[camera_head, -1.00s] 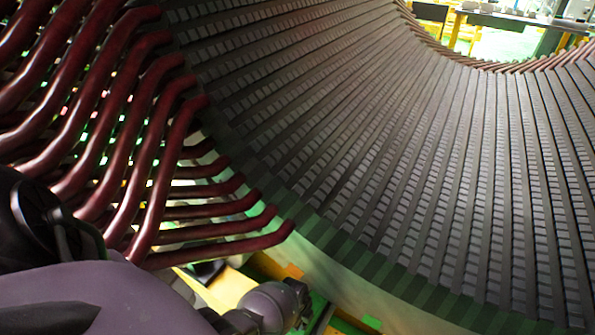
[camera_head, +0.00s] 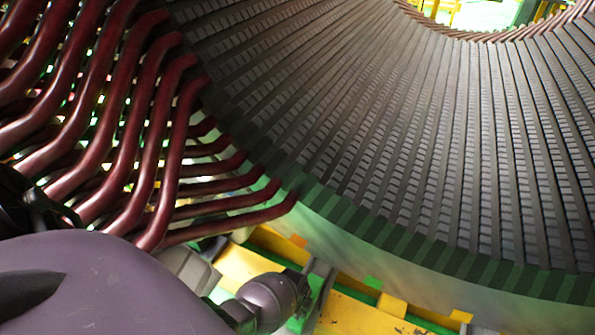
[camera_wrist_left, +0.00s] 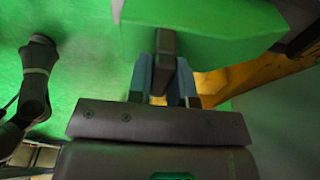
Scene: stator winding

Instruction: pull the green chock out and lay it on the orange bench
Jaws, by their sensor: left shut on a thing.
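In the left wrist view, my left gripper (camera_wrist_left: 163,84) is shut on the dark tab (camera_wrist_left: 165,52) of the green chock (camera_wrist_left: 205,25). The tab sits between two bluish fingers, and the chock's broad green body is just beyond the fingertips. Its far side is cut off by the top of the picture. An orange-yellow surface (camera_wrist_left: 242,76) shows behind it; I cannot tell whether this is the orange bench, or whether the chock touches anything. In the head view the gripper and chock cannot be made out behind my arm. My right gripper is not in view.
In the head view, the large ribbed stator (camera_head: 400,140) fills the right and centre. Dark red bent winding bars (camera_head: 150,130) crowd the left, close to my arm. A yellow frame (camera_head: 360,312) with green pieces lies below the stator's rim. Bare green floor (camera_wrist_left: 85,60) shows in the wrist view.

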